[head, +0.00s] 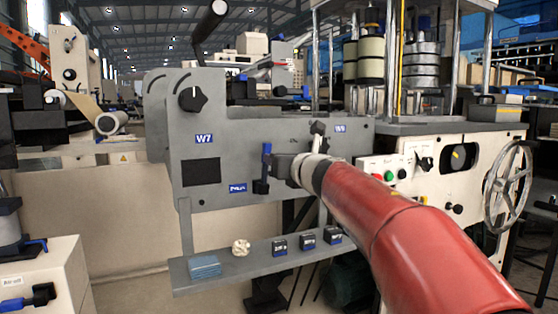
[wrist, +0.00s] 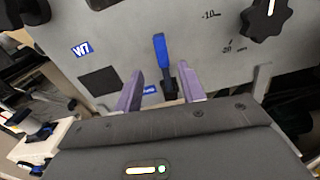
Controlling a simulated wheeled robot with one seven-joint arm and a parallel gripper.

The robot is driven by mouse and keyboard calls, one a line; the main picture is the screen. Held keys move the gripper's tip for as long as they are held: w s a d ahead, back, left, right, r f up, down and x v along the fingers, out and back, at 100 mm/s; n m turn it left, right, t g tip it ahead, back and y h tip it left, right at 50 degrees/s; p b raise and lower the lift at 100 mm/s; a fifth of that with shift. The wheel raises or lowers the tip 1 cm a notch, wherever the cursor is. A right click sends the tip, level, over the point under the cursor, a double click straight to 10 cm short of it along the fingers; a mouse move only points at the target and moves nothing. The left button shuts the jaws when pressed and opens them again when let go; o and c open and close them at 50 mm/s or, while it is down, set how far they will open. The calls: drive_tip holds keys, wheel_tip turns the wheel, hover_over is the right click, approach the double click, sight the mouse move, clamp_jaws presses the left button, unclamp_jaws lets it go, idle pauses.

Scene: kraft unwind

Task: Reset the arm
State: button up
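A grey machine panel (head: 240,150) marked W7 stands in front of me. A blue-handled lever (head: 266,160) with a black lower part is on its face and stands roughly upright. In the wrist view the lever (wrist: 160,50) appears in the gap between my gripper's fingers. My red arm reaches in from the lower right, and my gripper (head: 284,168) is just right of the lever in the head view. In the wrist view my gripper (wrist: 159,70) has two purple fingers, apart and empty. I cannot tell how deep the lever sits between them.
A black dial (head: 193,98) is at the panel's upper left; another dial (wrist: 265,20) shows in the wrist view. A grey shelf (head: 215,277) below holds blue pads (head: 204,267), a pale crumpled piece (head: 241,247) and dark blocks (head: 308,242). A handwheel (head: 508,187) stands at right.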

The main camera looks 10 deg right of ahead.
drive_tip(key=s+d+f+m+g+h+p, duration=0.1)
drive_tip(key=s+d+m+h+p, duration=0.3)
drive_tip(key=s+m, duration=0.5)
drive_tip(key=s+d+f+m+g+h+p, duration=0.15)
drive_tip(key=s+d+m+h, duration=0.35)
drive_tip(key=m, duration=0.7)
drive_tip(key=s+a+f+m+g+y+p, duration=0.1)
drive_tip(key=s+f+m+g, duration=0.3)
drive_tip(key=s+f+m, duration=0.4)
drive_tip(key=s+a+f+m+g+y+p, duration=0.2)
drive_tip(key=s+f+m+g+p, duration=0.2)
drive_tip(key=s+f+m, duration=0.5)
drive_tip(key=s+f+g, duration=0.1)
drive_tip(key=s, duration=0.6)
drive_tip(key=shift+s+f+m, duration=0.15)
drive_tip(key=shift+m, duration=0.15)
drive_tip(key=shift+a, duration=0.15)
